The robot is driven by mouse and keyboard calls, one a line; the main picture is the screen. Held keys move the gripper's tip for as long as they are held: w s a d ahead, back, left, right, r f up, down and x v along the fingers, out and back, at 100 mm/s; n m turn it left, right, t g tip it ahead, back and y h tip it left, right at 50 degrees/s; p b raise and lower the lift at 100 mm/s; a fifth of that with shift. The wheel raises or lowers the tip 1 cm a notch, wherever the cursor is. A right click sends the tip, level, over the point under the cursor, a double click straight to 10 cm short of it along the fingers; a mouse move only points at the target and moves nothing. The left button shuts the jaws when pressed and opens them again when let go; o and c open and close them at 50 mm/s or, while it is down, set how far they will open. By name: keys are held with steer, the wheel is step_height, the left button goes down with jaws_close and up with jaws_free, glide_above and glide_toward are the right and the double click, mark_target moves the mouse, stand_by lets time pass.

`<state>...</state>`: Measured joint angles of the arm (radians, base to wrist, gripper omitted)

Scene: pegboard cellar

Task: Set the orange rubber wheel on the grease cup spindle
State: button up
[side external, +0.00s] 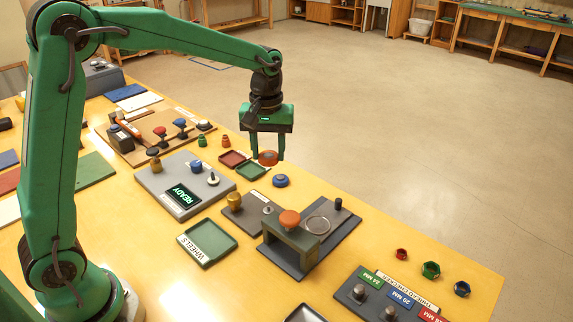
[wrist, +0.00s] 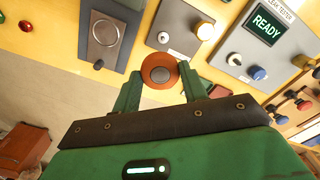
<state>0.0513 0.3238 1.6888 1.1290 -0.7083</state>
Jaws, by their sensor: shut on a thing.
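The orange wheel (side external: 268,158) has a grey hub and is held between the fingertips of my gripper (side external: 267,154). In the wrist view the wheel (wrist: 173,84) sits between the two green fingers (wrist: 160,75), its face towards the camera. It appears to hang above the table, clear of other things. A grey plate (side external: 253,204) carries a brass cup (side external: 235,199) and a small pale peg (side external: 268,209). In the wrist view the brass cup (wrist: 205,31) and the peg (wrist: 163,37) lie just beyond the wheel. The peg is bare.
A press block with an orange knob (side external: 290,218) stands beside the plate. A blue wheel (side external: 281,180) and a green tray (side external: 251,171) lie near my gripper. A box with a READY display (side external: 186,194) is left. A WHEELS tray (side external: 207,242) stands in front.

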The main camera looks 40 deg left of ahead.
glide_above(268, 207)
step_height(268, 207, down, 9)
steer(key=shift+r, duration=0.1)
steer(key=shift+f, duration=0.2)
steer(key=shift+f, duration=2.45)
steer(key=shift+f, duration=0.85)
stand_by(2.0)
steer(key=o, duration=1.5)
steer(key=shift+r, duration=0.1)
steer(key=shift+r, duration=3.3)
